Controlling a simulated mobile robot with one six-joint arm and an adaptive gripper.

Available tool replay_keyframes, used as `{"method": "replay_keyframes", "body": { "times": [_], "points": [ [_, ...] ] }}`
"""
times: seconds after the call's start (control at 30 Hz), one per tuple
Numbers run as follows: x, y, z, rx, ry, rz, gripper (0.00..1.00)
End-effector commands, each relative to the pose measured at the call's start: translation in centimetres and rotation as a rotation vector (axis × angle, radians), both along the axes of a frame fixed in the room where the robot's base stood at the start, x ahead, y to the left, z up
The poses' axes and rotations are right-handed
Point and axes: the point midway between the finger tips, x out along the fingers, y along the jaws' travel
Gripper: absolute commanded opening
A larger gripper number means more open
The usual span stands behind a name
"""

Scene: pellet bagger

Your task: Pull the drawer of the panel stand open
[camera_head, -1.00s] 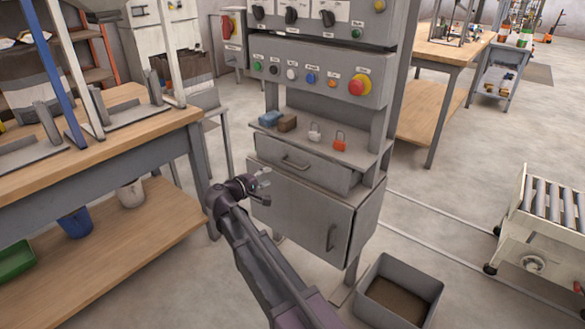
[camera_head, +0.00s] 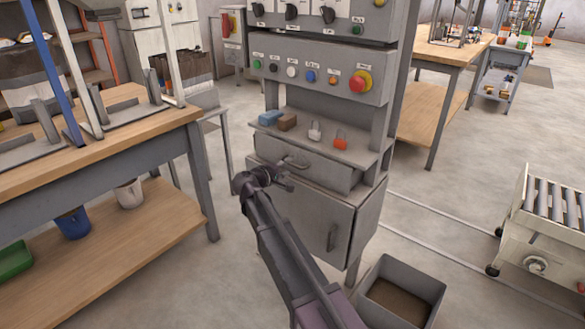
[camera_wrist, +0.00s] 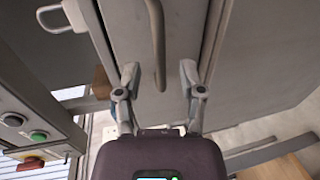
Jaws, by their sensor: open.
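The grey panel stand (camera_head: 325,75) stands in the middle of the head view. Its drawer (camera_head: 335,178) looks closed, under the small shelf and above a cabinet door. The drawer's bar handle (camera_head: 298,162) is partly behind my gripper (camera_head: 284,180), which is at the left part of the drawer front. In the wrist view, the handle (camera_wrist: 156,40) runs down the picture across the drawer front (camera_wrist: 185,25). My gripper (camera_wrist: 160,70) is open, one finger on each side of the handle's near end. I cannot tell whether either finger touches it.
The shelf (camera_head: 362,150) above the drawer holds a blue block (camera_head: 270,118), a brown block (camera_head: 287,122), a grey padlock (camera_head: 315,131) and a red padlock (camera_head: 340,140). An open grey bin (camera_head: 378,262) stands on the floor. A workbench (camera_head: 150,135) is at left.

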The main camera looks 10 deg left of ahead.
Motion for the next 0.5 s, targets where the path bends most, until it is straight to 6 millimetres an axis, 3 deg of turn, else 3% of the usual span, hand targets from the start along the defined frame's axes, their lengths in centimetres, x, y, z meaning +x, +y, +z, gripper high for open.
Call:
{"method": "replay_keyframes", "body": {
  "times": [0.2,0.5],
  "points": [
    [2.3,-1.2,-0.6,0.001,0.000,-0.001,0.51],
    [3.1,-1.7,-0.8,0.000,0.000,0.001,0.51]
  ]
}}
